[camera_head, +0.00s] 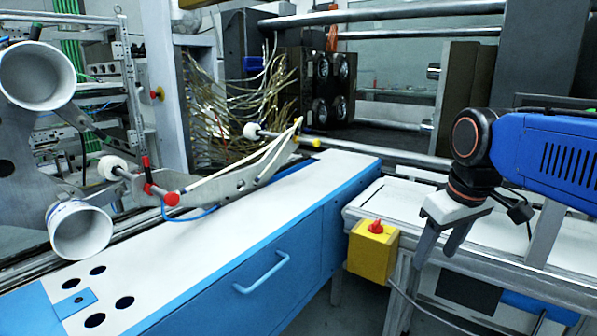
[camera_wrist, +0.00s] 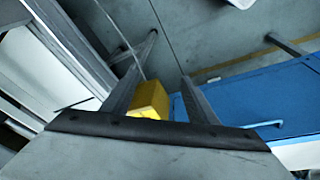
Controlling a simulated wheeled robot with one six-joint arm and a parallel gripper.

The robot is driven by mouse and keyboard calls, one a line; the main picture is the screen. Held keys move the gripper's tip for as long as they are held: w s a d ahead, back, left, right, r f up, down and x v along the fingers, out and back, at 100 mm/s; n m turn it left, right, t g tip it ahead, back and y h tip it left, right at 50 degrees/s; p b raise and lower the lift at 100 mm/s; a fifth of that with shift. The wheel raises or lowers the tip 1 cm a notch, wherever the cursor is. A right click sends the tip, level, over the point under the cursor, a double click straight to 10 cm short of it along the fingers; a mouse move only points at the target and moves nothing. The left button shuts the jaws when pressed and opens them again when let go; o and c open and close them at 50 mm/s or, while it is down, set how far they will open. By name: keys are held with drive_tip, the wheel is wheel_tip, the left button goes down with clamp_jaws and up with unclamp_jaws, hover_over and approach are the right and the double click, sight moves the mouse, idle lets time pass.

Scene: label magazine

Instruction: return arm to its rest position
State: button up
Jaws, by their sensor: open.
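My gripper (camera_head: 435,255) hangs at the right of the head view, below the blue arm link (camera_head: 555,155) and its dark wrist. Its two fingers point down and stand apart with nothing between them. It is just right of the yellow box (camera_head: 372,256) with a red knob, in front of the white-topped bench. In the wrist view, my gripper (camera_wrist: 160,75) shows both fingers spread. The yellow box (camera_wrist: 151,98) appears between them in the picture, beyond the fingers; I see no contact.
A blue cabinet (camera_head: 285,238) with a white top and a handle fills the middle. A metal bracket (camera_head: 235,185) with rollers lies over it. The white bench (camera_head: 490,238) lies behind my gripper. Grey floor shows below.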

drive_tip(key=s+d+f+m+t, duration=0.1)
drive_tip(key=s+f+m, duration=0.3)
drive_tip(key=s+f, duration=0.7)
wheel_tip(320, 180, down, 2)
drive_tip(key=shift+s+d+f+t, duration=0.1)
drive_tip(key=shift+s+d+t, duration=0.1)
drive_tip(key=shift+d+t, duration=0.15)
